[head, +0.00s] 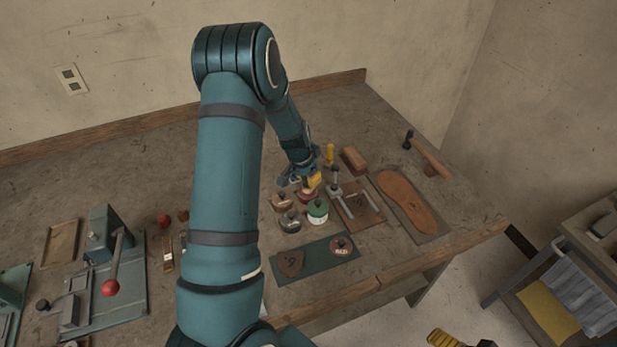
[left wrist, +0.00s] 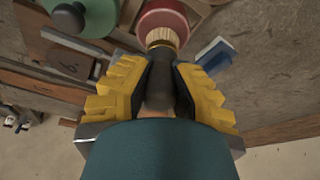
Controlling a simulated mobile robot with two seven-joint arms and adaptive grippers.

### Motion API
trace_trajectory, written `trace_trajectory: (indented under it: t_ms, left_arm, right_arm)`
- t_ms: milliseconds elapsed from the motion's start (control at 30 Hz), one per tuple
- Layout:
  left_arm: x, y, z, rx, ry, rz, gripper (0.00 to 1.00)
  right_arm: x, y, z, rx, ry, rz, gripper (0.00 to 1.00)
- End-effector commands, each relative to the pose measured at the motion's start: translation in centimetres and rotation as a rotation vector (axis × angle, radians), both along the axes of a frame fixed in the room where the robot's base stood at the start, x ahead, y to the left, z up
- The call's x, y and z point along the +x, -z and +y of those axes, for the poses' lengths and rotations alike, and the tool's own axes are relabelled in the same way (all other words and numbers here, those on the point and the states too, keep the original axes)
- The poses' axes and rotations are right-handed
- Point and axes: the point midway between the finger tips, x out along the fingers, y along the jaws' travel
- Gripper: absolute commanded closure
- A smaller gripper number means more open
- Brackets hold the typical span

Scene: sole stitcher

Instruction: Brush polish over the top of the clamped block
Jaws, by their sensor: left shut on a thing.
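My left gripper (head: 312,182) is over a cluster of tins on the bench. In the left wrist view, its yellow fingers (left wrist: 160,85) are shut on a dark-handled brush (left wrist: 158,88). The pale bristles (left wrist: 162,37) point at a red tin (left wrist: 163,17); I cannot tell whether they touch its contents. The red tin (head: 308,196) is partly hidden by the gripper in the head view. A brown block (head: 355,160) lies behind the tins; I see no clamp on it and cannot tell which block is the clamped one. My right gripper (head: 460,341) is cut off at the bottom edge.
A green tin (head: 317,208) and other tins stand close to the red one. A lever press (head: 103,235) with a red knob is at left. A sole board (head: 408,203) and a hammer (head: 430,157) lie at right. My left arm hides the middle bench.

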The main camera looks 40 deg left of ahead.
Motion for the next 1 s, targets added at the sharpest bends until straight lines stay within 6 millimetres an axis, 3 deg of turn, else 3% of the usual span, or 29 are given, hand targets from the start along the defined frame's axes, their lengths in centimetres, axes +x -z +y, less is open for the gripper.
trace_trajectory:
  t_ms: [1000]
  left_arm:
    - [0.0, 0.76, 0.01, 0.0, 0.0, 0.0, 1.0]
  right_arm:
    - [-0.03, 0.74, 0.01, 0.0, 0.0, 0.001, 0.06]
